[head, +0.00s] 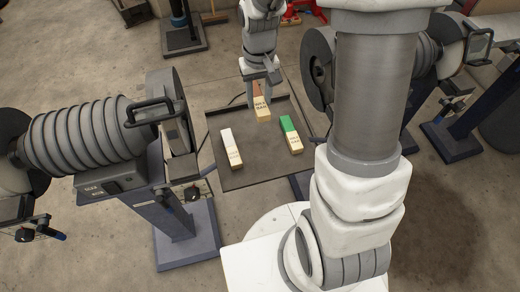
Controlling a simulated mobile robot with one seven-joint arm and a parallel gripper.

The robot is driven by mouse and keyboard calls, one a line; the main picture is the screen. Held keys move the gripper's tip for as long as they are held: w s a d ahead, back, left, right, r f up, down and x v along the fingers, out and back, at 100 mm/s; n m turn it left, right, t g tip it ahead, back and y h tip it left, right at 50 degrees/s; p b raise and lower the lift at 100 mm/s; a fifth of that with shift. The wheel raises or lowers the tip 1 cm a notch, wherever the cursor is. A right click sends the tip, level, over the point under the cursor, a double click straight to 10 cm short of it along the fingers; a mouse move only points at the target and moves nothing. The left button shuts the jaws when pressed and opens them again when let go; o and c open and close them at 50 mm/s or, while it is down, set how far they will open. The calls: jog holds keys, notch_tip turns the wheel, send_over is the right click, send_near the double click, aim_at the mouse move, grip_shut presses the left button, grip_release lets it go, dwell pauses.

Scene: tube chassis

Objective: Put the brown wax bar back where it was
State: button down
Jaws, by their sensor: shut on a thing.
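The brown wax bar (261,106) has a tan labelled sleeve and a brown end. My gripper (257,87) is shut on its brown end, and the sleeve sticks out toward the camera. The bar is over the far middle part of a dark flat tray (258,166); I cannot tell whether it touches the tray. A white bar (230,147) lies in the tray at left. A green bar (287,123) with a tan labelled sleeve lies in the tray at right. The gripper's fingertips are small and partly hidden by the wrist.
A grey machine (95,140) with a ribbed body and handle stands left of the tray on a blue pedestal. Another machine (318,66) stands at right, partly behind my arm. Bare tray shows between the white and green bars. Concrete floor surrounds it.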

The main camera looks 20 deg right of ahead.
aim_at(264, 114)
jog(key=s+f+b, duration=0.2)
jog(key=b, duration=0.3)
jog(key=shift+s+f, duration=0.25)
jog(key=shift+f, duration=0.1)
jog(key=shift+s+f+b, duration=0.2)
jog(key=shift+s+b, duration=0.55)
jog(key=shift+b, duration=0.35)
jog(key=shift+s+f, duration=0.1)
jog(key=shift+f, duration=0.1)
notch_tip(264, 114, down, 10)
jog(key=b, duration=0.2)
jog(key=shift+r+b, duration=0.25)
jog(key=shift+b, duration=0.1)
jog(key=shift+f, duration=0.2)
jog(key=shift+c, duration=2.2)
grip_release()
jog(key=shift+r, duration=0.1)
